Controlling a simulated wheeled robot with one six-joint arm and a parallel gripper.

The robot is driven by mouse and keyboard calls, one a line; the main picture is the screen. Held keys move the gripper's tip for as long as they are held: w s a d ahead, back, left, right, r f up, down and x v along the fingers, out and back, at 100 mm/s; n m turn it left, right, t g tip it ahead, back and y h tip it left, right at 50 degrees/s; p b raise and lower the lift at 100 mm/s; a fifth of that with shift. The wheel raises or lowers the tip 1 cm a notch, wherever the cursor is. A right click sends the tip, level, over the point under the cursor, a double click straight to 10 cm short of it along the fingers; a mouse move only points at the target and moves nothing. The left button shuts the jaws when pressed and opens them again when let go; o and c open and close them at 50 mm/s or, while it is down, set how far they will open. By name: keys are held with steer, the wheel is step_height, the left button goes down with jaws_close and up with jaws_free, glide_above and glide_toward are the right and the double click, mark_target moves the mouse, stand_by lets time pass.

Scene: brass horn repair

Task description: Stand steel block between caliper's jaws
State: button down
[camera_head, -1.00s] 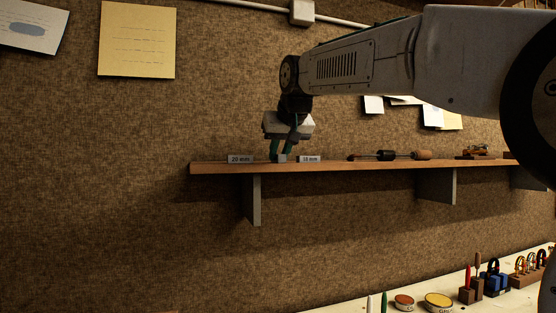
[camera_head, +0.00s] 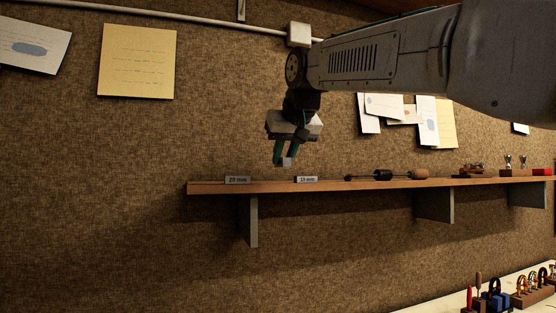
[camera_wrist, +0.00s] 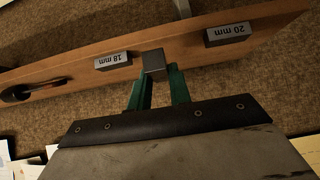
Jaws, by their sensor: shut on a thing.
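My gripper (camera_head: 285,160) is shut on a small grey steel block (camera_head: 287,162) and holds it above the wooden shelf (camera_head: 215,188), clear of its top. In the wrist view the block (camera_wrist: 154,63) sits between the green fingertips. A grey label block marked 20 mm (camera_head: 237,180) stands on the shelf to the left of the held block. Another label, which reads 18 mm in the wrist view (camera_wrist: 113,61), stands to the right in the head view (camera_head: 307,179). I do not see the caliper in any view.
Dark tools with a wooden handle (camera_head: 420,175) lie along the shelf to the right. A small brass-coloured item (camera_head: 468,171) and a red thing (camera_head: 542,172) are farther right. A workbench with coloured tools (camera_head: 495,295) is at the lower right. Papers hang on the wall.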

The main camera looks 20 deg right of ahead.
steer(key=s+r, duration=0.1)
steer(key=s, duration=1)
steer(key=shift+a, duration=0.1)
